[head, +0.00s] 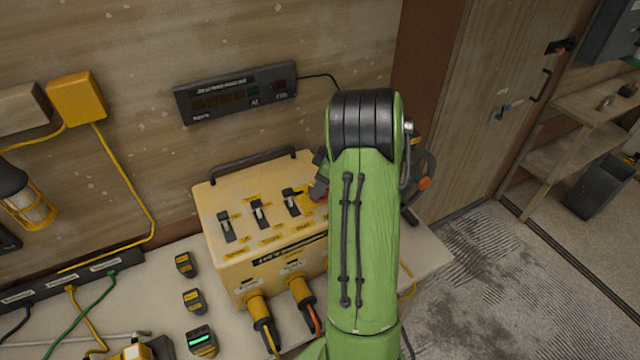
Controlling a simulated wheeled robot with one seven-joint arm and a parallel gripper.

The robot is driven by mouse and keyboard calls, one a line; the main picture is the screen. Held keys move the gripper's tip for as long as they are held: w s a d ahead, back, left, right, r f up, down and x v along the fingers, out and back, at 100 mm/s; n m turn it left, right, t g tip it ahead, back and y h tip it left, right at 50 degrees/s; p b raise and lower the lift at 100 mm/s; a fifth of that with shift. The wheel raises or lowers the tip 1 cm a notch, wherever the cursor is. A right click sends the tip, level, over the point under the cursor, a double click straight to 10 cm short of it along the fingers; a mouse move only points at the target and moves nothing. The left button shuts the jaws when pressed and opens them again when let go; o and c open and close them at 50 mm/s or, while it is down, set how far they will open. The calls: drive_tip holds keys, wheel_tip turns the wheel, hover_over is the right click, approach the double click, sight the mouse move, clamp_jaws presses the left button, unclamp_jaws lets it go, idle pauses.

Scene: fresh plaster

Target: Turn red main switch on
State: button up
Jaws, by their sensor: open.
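A yellow power box (228,200) with a dark carry handle stands on the bench against the wall. Its sloped top carries several dark lever switches, such as the middle one (259,213) and another (292,201) to its right. My green arm covers the box's right part. No red main switch can be made out; a reddish-orange patch shows at the arm's left edge, too hidden to identify. My gripper (320,182) is mostly hidden behind my arm; only a dark part of it shows beside the box's right-hand switches, open. I cannot tell whether it touches anything.
A dark display panel (237,92) hangs on the wall above the box. Plugs with cables (258,307) sit in the box's front. Small yellow-black devices (194,300) lie on the bench to the left. A dark part with an orange knob (424,183) shows right of my arm.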

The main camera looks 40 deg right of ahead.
drive_tip(key=shift+w+d+f, duration=0.1)
drive_tip(key=shift+f, duration=0.2)
drive_tip(key=shift+c, duration=0.4)
clamp_jaws()
